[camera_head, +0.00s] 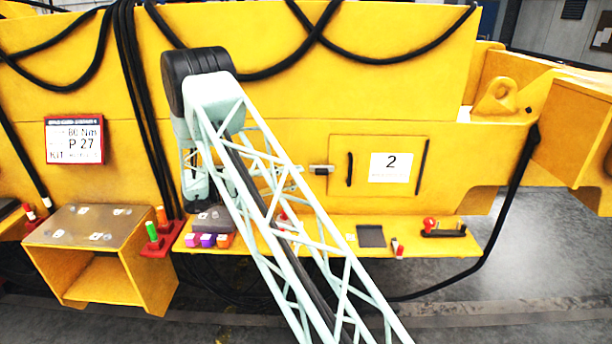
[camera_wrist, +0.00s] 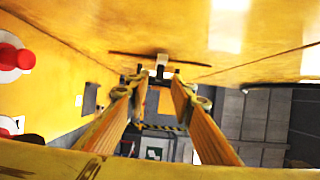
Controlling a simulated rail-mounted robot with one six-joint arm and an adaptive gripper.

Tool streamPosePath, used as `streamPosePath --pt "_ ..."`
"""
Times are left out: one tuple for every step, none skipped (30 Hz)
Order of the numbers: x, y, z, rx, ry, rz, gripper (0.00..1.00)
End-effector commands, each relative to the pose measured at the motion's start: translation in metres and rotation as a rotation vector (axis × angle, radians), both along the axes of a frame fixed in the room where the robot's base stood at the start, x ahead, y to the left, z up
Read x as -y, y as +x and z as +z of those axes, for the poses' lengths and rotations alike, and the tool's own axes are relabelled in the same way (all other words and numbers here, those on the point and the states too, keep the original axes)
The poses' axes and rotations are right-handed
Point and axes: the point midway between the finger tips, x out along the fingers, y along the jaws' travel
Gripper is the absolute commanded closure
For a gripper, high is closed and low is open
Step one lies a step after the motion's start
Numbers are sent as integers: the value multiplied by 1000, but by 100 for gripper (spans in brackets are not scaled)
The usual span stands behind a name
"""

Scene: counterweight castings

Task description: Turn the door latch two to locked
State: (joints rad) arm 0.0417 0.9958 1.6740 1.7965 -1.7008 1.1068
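The door (camera_head: 365,185) marked 2 is a yellow panel with a white label and a dark vertical bar on each side. Its latch (camera_head: 320,169) is a small silver and black piece at the door's left edge, lying roughly level. In the wrist view the latch (camera_wrist: 160,68) is a pale block on a dark mount, ahead of my fingertips. My gripper (camera_wrist: 157,88) is open, with a finger on each side of the latch's line. Contact with the latch cannot be told. In the head view my arm covers most of the gripper.
A yellow ledge (camera_head: 330,238) below the door holds coloured blocks (camera_head: 207,240), a dark square pad (camera_head: 370,236) and a red knob (camera_head: 429,224). A yellow open box (camera_head: 100,255) is at left. Black cables (camera_head: 135,90) hang down the casting.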

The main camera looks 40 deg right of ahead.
Motion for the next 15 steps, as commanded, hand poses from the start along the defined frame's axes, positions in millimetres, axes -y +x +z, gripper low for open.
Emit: streamPosePath --pt "-7 2 -1 0 0 1 78" --pt "-11 3 -1 0 1 0 78" --pt "-16 5 -1 0 1 1 78" --pt "-19 6 -1 0 1 1 78" --pt "-22 7 -1 -1 1 2 78" --pt "-26 8 -1 -1 1 1 78" --pt "-28 9 -1 -1 1 1 78" --pt "-30 9 -1 -1 1 0 78" --pt "-32 10 -1 -1 1 0 78" --pt "-34 10 -1 -1 1 0 78" --pt "-35 11 -1 -1 1 -1 78" --pt "-37 11 -1 -1 1 -1 78" --pt "-38 11 -1 -1 1 -1 78" --pt "-38 12 -1 -1 1 -1 78" --pt "-39 12 -1 -1 1 -1 78"
